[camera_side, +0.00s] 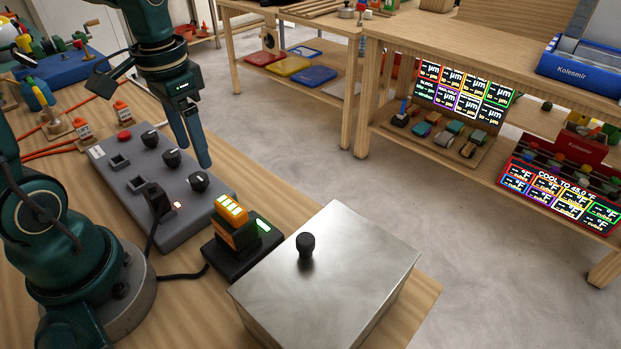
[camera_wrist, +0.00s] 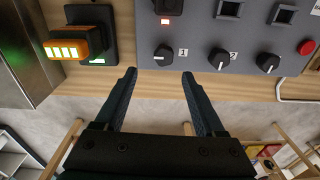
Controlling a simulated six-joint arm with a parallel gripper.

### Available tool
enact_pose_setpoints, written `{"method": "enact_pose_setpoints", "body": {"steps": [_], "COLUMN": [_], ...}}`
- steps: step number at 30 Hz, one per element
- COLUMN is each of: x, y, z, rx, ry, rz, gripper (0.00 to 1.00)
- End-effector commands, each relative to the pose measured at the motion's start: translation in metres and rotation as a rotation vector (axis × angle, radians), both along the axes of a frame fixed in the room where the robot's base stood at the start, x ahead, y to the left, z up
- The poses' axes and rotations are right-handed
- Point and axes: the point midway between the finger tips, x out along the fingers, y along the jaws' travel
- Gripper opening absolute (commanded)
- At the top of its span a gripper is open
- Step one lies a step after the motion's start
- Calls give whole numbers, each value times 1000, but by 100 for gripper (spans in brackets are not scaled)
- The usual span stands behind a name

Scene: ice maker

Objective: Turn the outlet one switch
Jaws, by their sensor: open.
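The grey outlet box (camera_side: 140,183) lies on the wooden table with a row of black rotary knobs. The outlet one switch (camera_side: 199,181) is the knob nearest the black plug; in the wrist view the knob (camera_wrist: 163,54) sits beside a label "1". My gripper (camera_side: 196,155) is open and empty above the box's edge, pointing down. In the wrist view its fingertips (camera_wrist: 159,73) are spread, with the outlet one knob just beyond the gap between them. I cannot tell their height above the knob. The black plug (camera_side: 158,200) sits in a socket beside a lit red light.
Knob two (camera_side: 172,158), a third knob (camera_side: 150,137) and a red button (camera_side: 124,136) share the box. A black device with a lit orange block (camera_side: 232,220) and a metal box with a black lid knob (camera_side: 306,244) stand nearby. A cable runs along the table.

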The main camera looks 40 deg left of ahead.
Motion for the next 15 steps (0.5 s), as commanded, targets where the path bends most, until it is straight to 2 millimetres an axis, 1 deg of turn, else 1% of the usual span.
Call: {"method": "enact_pose_setpoints", "body": {"steps": [1, 5, 15], "x": [-1, -4, -4], "y": [4, 7, 7], "z": [-5, -14, -52], "rx": [-8, -19, -19], "ry": [20, 44, 43], "rz": [19, 41, 41], "gripper": [72, 72, 72]}}
